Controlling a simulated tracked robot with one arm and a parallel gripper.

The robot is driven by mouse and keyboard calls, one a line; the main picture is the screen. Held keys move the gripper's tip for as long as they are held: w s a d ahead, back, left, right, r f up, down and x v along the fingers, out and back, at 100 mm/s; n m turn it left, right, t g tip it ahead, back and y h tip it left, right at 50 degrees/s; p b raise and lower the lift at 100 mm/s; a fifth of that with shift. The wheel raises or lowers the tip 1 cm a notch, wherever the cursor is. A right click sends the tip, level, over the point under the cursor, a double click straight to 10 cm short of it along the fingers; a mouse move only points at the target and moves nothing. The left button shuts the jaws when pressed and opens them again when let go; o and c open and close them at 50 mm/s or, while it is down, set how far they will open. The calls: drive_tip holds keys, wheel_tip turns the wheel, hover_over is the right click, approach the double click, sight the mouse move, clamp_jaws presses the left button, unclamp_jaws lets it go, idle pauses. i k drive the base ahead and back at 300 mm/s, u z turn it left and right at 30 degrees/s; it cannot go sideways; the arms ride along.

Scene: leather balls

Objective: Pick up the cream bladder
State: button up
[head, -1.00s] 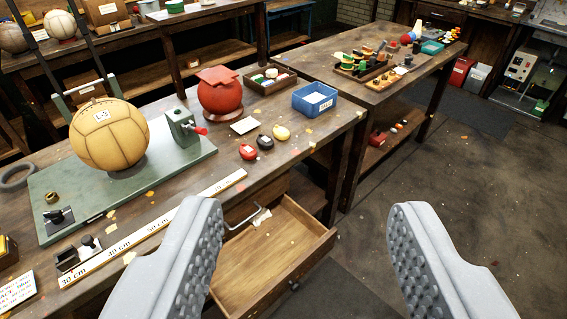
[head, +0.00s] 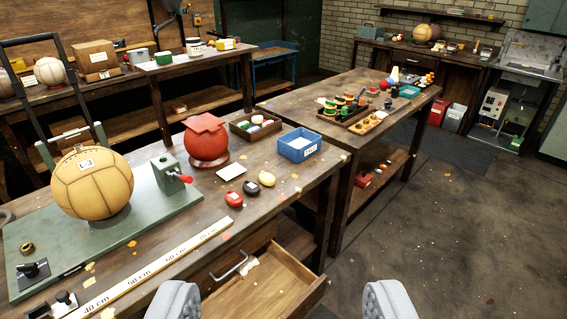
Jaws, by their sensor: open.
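The cream bladder (head: 267,179) is a small pale-yellow rounded thing lying on the workbench top near its front edge. A black bladder (head: 251,187) lies just to its left, and a red bladder (head: 234,199) lies left of that. My gripper (head: 283,302) is open and empty, its two grey padded fingers wide apart at the bottom of the view. The cream bladder shows above the gap between the fingers, well apart from them. Nothing hides it.
The blue box (head: 299,147) stands behind and right of the cream bladder. A flat pale card (head: 231,171) lies to its left. A red ball on a stand (head: 206,143) and a yellow panelled ball (head: 92,183) are further left. An open drawer (head: 262,293) juts out below the bench front.

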sight(268, 179)
drive_tip(key=u, duration=0.1)
drive_tip(key=k, duration=0.45)
drive_tip(key=z, duration=0.9)
drive_tip(key=i, duration=2.5)
drive_tip(key=u, duration=1)
drive_tip(key=i, duration=0.7)
drive_tip(key=u, duration=0.45)
drive_tip(key=k, duration=0.9)
